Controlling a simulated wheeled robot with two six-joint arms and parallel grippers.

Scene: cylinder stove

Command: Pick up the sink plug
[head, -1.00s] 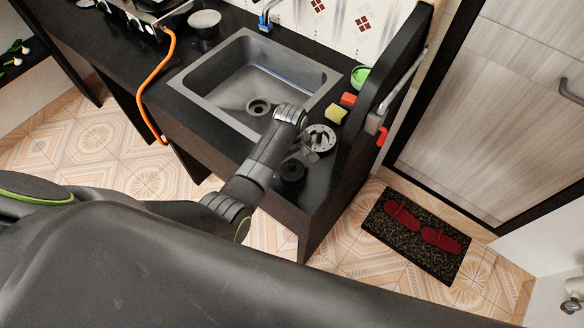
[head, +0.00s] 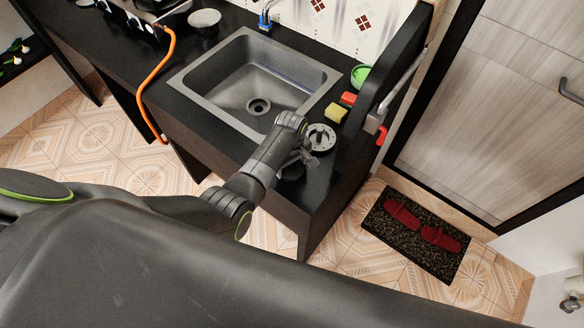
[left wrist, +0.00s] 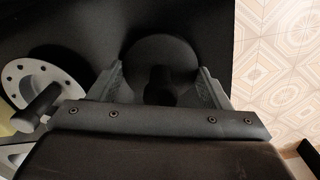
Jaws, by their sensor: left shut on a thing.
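The sink plug (head: 291,173) is a black round disc with a knob, at the counter's front edge right of the sink. My left gripper (head: 308,158) is over it and partly hides it in the head view. In the left wrist view the sink plug (left wrist: 160,52) lies between the fingers of my left gripper (left wrist: 163,85), which is shut on its dark knob. Whether the disc touches the counter is too dark to tell. My right gripper is out of view.
A pale perforated strainer (head: 321,138) with a knob lies close beside the plug. The metal sink (head: 215,70) is to the left. A yellow sponge (head: 336,113), a red block (head: 348,98) and a green bowl (head: 361,75) stand behind. A dark side panel (head: 392,75) bounds the counter.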

